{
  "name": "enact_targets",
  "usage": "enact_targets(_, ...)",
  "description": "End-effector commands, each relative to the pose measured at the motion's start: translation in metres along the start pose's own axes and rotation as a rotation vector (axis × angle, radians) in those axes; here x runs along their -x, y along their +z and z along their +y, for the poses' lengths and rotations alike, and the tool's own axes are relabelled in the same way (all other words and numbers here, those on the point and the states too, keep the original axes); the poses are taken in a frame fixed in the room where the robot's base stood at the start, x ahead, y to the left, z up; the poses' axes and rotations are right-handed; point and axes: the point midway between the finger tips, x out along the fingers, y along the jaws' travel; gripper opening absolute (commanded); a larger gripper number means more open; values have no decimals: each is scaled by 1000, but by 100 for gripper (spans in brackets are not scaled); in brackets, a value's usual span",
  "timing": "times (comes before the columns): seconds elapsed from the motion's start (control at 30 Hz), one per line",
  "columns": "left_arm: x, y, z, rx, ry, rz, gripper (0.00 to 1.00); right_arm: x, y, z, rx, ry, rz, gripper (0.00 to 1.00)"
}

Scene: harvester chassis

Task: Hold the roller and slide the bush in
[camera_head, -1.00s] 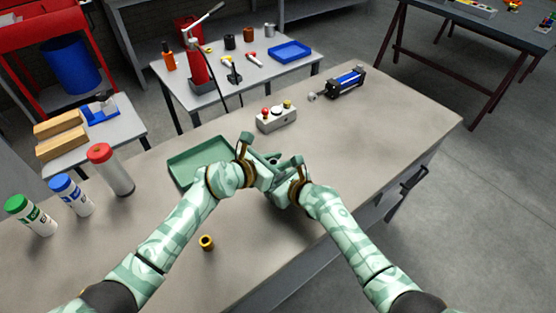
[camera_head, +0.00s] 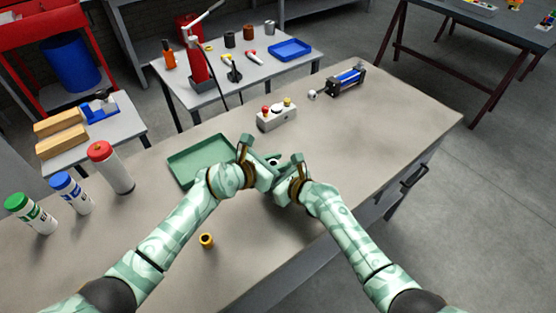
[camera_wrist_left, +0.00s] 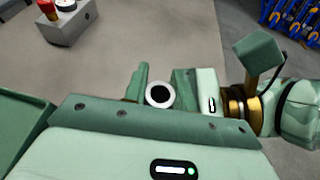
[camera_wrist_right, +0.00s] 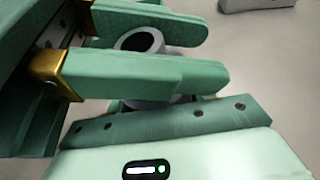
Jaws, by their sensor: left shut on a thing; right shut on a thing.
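The roller (camera_wrist_left: 160,95) is a grey hollow cylinder with a dark bore. Its open end faces up in the left wrist view, and it also shows between green fingers in the right wrist view (camera_wrist_right: 143,40). My left gripper (camera_head: 262,168) and my right gripper (camera_head: 284,176) meet close together over the bench, both shut on the roller. The fingers hide most of its length. The bush (camera_head: 206,240), a small brass-coloured ring, stands on the bench nearer to me, apart from both grippers. No brass shows at the roller's visible end.
A green tray (camera_head: 185,178) lies just left of the grippers on the grey bench (camera_head: 400,125). Behind are a button box (camera_head: 276,117) and a blue-black cylinder unit (camera_head: 345,82). Capped tubes, one with a red cap (camera_head: 100,150), stand at the left. The bench's right side is clear.

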Motion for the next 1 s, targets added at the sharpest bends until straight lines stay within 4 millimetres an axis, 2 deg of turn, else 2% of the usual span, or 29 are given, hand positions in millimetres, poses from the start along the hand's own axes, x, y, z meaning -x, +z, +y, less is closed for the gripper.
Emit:
enact_targets(0.83,-2,-8,0,-2,1,4,2,0,0,1,-1,1,-1,12)
enact_targets(0.87,-2,-8,0,-3,1,5,35,0,1,1,-1,1,-1,12)
enact_targets(0.9,-2,-9,0,-2,0,6,46,0,1,1,-1,2,-1,12)
enact_targets(0.93,-2,-9,0,-2,0,6,52,0,1,1,-1,2,-1,12)
enact_targets(1.0,-3,-10,-1,-1,-3,8,52,0,1,1,-1,2,-1,12)
